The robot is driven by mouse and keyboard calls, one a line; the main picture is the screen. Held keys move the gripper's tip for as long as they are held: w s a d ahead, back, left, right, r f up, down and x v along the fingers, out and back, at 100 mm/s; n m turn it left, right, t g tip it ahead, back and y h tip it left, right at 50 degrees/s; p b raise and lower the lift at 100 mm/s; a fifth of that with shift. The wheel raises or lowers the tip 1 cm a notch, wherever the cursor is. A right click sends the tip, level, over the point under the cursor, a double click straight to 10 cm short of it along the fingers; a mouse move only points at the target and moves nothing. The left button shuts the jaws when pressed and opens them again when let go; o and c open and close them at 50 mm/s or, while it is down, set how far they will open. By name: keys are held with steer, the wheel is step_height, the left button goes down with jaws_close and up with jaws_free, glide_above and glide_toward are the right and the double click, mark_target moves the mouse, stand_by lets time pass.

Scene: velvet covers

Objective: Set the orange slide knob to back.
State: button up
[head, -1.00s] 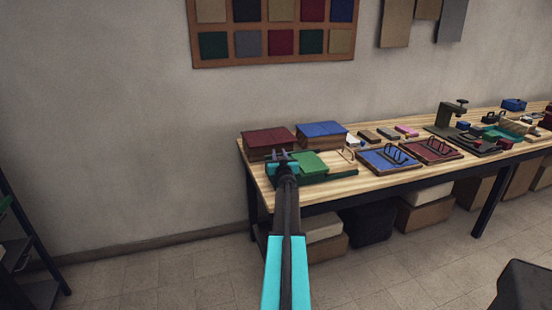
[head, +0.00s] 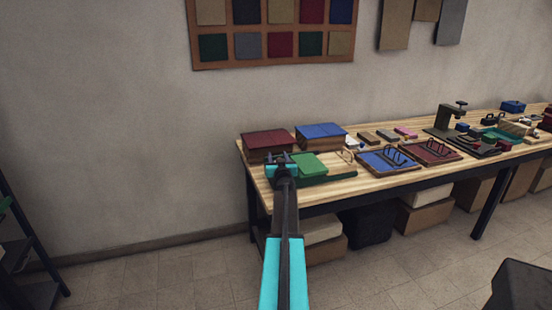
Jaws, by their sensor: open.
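My gripper (head: 280,157) is open and empty at the left end of the wooden workbench (head: 340,188). It is in front of the red-topped block and over or beside the left part of a dark green board (head: 340,179). I cannot tell its height above the bench. I cannot make out an orange slide knob; it may be hidden behind my gripper and arm or too small to see.
A green block (head: 308,164) sits right of my gripper. A red-topped block (head: 268,141) and a blue-topped block (head: 321,131) stand behind. Blue (head: 373,160) and dark red (head: 419,151) panels with wire loops lie to the right. A wall stands behind the bench.

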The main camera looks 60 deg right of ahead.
steer(key=v, duration=1.3)
steer(key=shift+a, duration=0.2)
stand_by(0.8)
